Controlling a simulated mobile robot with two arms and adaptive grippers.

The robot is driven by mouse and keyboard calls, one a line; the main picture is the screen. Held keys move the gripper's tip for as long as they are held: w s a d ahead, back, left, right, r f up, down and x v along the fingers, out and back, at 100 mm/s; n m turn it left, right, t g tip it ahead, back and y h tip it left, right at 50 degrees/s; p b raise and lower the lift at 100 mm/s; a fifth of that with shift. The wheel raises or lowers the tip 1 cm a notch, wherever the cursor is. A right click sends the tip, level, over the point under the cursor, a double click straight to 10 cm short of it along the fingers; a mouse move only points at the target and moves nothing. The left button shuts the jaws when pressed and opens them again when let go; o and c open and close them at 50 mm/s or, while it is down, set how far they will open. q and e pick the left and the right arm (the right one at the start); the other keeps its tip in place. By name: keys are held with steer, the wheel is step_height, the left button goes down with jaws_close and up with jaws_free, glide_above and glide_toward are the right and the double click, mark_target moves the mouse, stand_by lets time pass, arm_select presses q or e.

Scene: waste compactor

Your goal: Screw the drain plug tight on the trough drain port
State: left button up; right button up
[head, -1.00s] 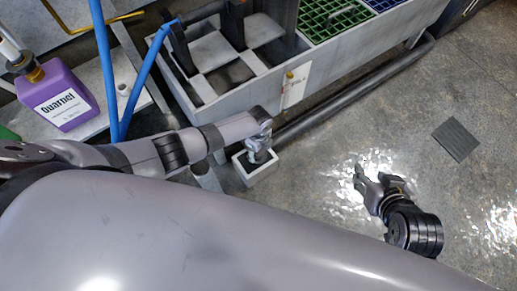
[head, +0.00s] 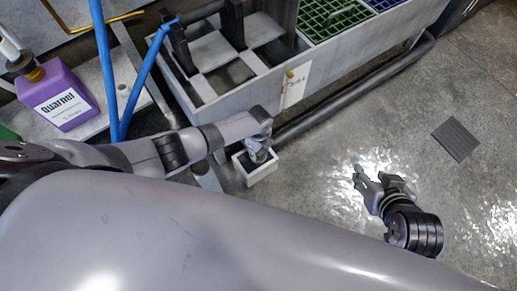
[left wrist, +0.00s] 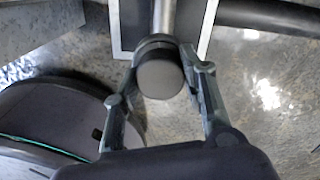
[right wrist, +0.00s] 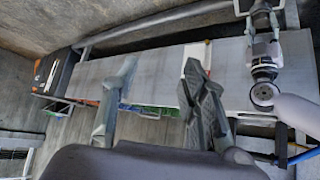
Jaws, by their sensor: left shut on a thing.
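The drain plug (left wrist: 160,76) is a dark round cap in the left wrist view, at the end of a grey metal pipe, the drain port (left wrist: 164,18). My left gripper (left wrist: 166,92) has its fingers on either side of the plug and is shut on it. In the head view my left gripper (head: 257,151) reaches down over a white square box below the trough (head: 240,102) and hides the plug. The plug's threads are hidden. My right gripper (head: 370,181) is open and empty over the floor; its spread fingers show in the right wrist view (right wrist: 158,85).
The white box (head: 262,174) stands on the floor under the port. A dark pipe (head: 345,95) runs along the trough's base. A purple jug (head: 62,98) stands at the left beside blue hoses (head: 107,70). A dark floor grate (head: 456,139) lies at the right; the floor around it is clear.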

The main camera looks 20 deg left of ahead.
arm_select(q)
steer(key=c, duration=0.4)
steer(key=shift+m+b, duration=0.3)
steer(key=shift+m, duration=0.9)
steer(key=shift+c, duration=0.2)
steer(key=shift+m+b, duration=0.3)
steer(key=shift+m, duration=1.1)
arm_select(e)
steer(key=shift+w+a+r+t+y, duration=0.15)
steer(key=shift+w+a+r+t, duration=0.1)
steer(key=shift+w+r+t, duration=0.45)
steer(key=shift+w+a+r+t+y, duration=0.25)
steer(key=shift+w+r+t, duration=0.25)
steer(key=shift+w, duration=0.25)
steer(key=shift+w+a+r+t+y, duration=0.1)
steer(key=shift+w+a+r+t, duration=0.2)
steer(key=shift+w+r+t, duration=0.35)
steer(key=shift+w, duration=0.2)
arm_select(q)
steer(key=shift+m+b, duration=0.55)
steer(key=shift+m, duration=2.05)
arm_select(e)
steer(key=w+a+r+t+y, duration=0.1)
steer(key=w+r+t, duration=0.2)
steer(key=r, duration=0.2)
steer(key=shift+a+r, duration=0.3)
steer(key=shift+a, duration=0.05)
steer(key=shift+w+t, duration=0.1)
steer(key=shift+t, duration=0.15)
